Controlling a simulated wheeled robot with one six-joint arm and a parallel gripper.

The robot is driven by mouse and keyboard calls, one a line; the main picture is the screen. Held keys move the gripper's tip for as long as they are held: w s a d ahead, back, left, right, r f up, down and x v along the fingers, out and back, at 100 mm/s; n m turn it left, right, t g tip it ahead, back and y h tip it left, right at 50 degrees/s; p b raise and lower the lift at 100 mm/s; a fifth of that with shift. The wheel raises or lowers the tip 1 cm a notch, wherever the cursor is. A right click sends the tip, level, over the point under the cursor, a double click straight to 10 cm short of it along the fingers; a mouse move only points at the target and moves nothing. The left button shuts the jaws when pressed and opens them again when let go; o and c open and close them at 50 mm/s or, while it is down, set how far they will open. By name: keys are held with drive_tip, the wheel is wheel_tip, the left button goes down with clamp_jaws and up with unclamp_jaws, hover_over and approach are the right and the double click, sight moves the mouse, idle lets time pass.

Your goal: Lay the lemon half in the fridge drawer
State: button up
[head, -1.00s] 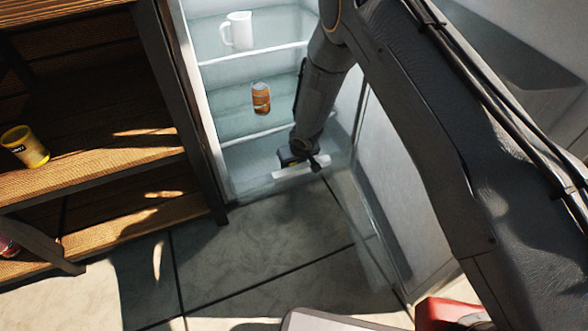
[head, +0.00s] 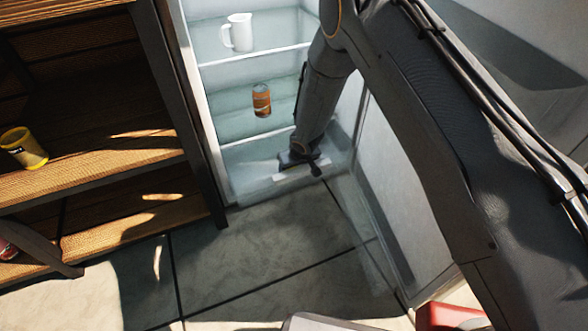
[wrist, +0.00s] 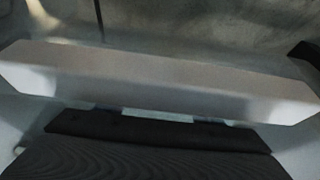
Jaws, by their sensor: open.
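The fridge drawer (head: 262,186) is the clear bin at the bottom of the open fridge, with a pale bar (head: 302,172) along its front. The bar fills the width of the wrist view (wrist: 160,80). My gripper (head: 299,160) is open, low in the fridge, right behind or over the bar. In the wrist view the dark gripper (wrist: 160,130) lies just below the bar; I cannot tell if they touch. I see no lemon half in either view now; my arm and gripper hide part of the drawer.
A white jug (head: 238,33) and an orange-brown can (head: 261,100) stand on fridge shelves (head: 220,102) above. The open fridge door (head: 420,215) is on the right. A wooden shelf unit (head: 95,185) with a yellow tin (head: 24,148) is close on the left.

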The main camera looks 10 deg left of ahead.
drive_tip(key=s+d+r+h+p, duration=0.1)
drive_tip(key=s+d+r+p, duration=0.3)
drive_tip(key=r, duration=0.8)
drive_tip(key=s+d+r+m, duration=0.1)
drive_tip(key=s+r, duration=0.5)
drive_tip(key=r, duration=0.6)
drive_tip(key=s+d+r+h+p, duration=0.1)
drive_tip(key=s+d+r, duration=0.25)
drive_tip(key=r, duration=0.85)
drive_tip(key=s+d+r+g, duration=0.1)
drive_tip(key=s+d+r, duration=0.2)
drive_tip(key=s, duration=0.9)
drive_tip(key=s+d+r+g+y, duration=0.1)
drive_tip(key=s+d+r, duration=0.3)
drive_tip(key=s+r, duration=0.4)
drive_tip(key=s+g, duration=0.1)
drive_tip(key=s, duration=0.4)
drive_tip(key=shift+s+d+r+g, duration=0.15)
drive_tip(key=shift+s+r+g, duration=0.15)
drive_tip(key=shift+r, duration=0.1)
